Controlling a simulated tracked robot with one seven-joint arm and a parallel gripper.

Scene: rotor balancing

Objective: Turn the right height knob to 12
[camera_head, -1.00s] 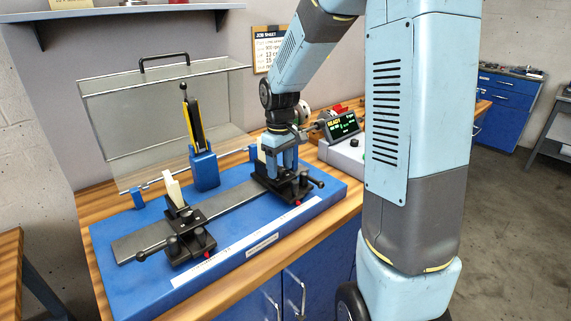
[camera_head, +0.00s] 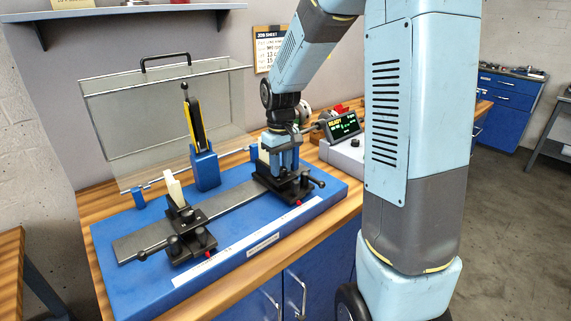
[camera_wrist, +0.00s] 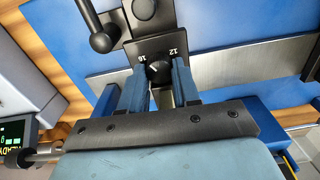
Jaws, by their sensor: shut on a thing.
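The right height knob (camera_wrist: 159,71) is a small dark round knob on the black right support. The plate around it carries the marks 16 and 12. A pale pointer line on the knob slants toward the 16 side. My gripper (camera_wrist: 160,80) points down with its two blue fingers on either side of the knob, shut on it. In the head view my gripper (camera_head: 284,163) stands over the right support (camera_head: 290,187), and the knob is hidden behind the fingers there.
The left support (camera_head: 190,240) stands on the steel rail (camera_head: 232,208) of the blue base. A yellow-and-black upright (camera_head: 196,122) and a clear guard (camera_head: 125,125) stand behind. A lever with a ball end (camera_wrist: 103,42) is close by the knob. A display (camera_head: 343,126) sits to the right.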

